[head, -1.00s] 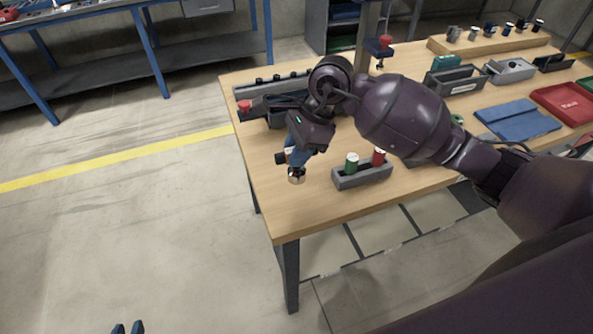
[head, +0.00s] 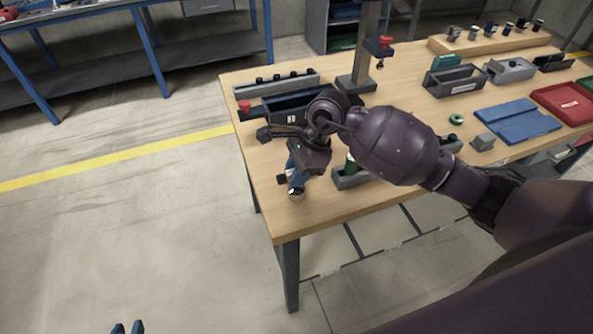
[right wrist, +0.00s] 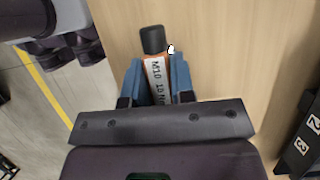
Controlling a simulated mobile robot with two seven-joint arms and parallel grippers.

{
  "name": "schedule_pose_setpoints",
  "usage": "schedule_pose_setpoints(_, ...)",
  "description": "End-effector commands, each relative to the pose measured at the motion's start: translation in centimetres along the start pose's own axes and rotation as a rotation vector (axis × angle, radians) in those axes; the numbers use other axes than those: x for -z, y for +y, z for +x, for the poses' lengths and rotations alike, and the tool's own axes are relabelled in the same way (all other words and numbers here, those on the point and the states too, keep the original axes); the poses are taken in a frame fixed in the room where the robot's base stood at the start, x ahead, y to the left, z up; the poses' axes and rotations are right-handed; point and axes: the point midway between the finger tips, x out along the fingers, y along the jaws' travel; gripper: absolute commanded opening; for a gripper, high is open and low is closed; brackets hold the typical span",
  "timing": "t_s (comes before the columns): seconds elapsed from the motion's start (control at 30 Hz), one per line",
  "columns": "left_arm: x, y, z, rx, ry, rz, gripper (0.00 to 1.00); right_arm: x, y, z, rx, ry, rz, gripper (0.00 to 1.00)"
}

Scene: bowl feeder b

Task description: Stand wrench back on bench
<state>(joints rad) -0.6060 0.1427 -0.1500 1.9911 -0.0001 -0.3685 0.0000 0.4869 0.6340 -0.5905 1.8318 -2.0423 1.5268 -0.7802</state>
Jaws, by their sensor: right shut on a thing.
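The wrench (right wrist: 157,82) is between the blue fingers of my right gripper (right wrist: 160,85) in the right wrist view. It has a black end and a white label that reads M10. In the head view, my right gripper (head: 293,176) points down over the near left part of the bench (head: 310,219). Most of the wrench is hidden by the gripper. My left gripper (head: 128,328) shows only its two fingertips, apart and empty, over the floor.
A grey holder (head: 350,180) with a green-topped piece stands just right of my right gripper, partly hidden by my arm. A dark bin (head: 290,107) and a grey rail (head: 277,88) lie behind. A post base (head: 356,85) stands further back. The bench's front left corner is clear.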

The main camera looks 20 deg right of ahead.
Motion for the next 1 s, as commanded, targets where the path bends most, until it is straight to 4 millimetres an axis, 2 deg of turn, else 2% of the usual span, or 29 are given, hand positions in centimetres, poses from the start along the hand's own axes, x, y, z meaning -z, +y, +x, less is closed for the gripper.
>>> schedule_pose_setpoints(0.03, -0.3, 0.0, 0.1, 0.000, -0.003, 0.000, 0.29, 0.1, 0.0, 0.2, 0.000, 0.000, 0.000, 0.00)
schedule_pose_setpoints(0.07, -0.3, 0.0, 0.1, 0.000, -0.003, 0.000, 0.29, 0.1, 0.0, 0.2, -0.001, 0.000, 0.000, 0.25)
schedule_pose_setpoints(0.2, -0.3, 0.0, 0.1, 0.000, -0.004, 0.000, 0.29, 0.1, 0.0, 0.1, 0.000, 0.000, 0.000, 0.46)
schedule_pose_setpoints(0.23, -0.3, 0.0, 0.1, 0.000, -0.004, 0.000, 0.29, 0.0, 0.0, 0.1, 0.000, 0.000, 0.000, 0.49)
schedule_pose_setpoints(0.53, 0.1, 0.0, 0.1, -0.001, 0.002, 0.001, 0.29, 0.0, 0.0, 0.0, 0.000, 0.000, 0.000, 0.49)
schedule_pose_setpoints(0.67, 0.4, 0.0, 0.2, -0.001, 0.006, 0.001, 0.29, 0.0, -0.1, -0.9, 0.002, 0.000, -0.001, 0.49)
schedule_pose_setpoints(1.0, -0.1, 0.1, 0.6, -0.002, 0.006, 0.002, 0.29, 0.1, -0.1, -7.1, 0.003, 0.003, -0.001, 0.49)
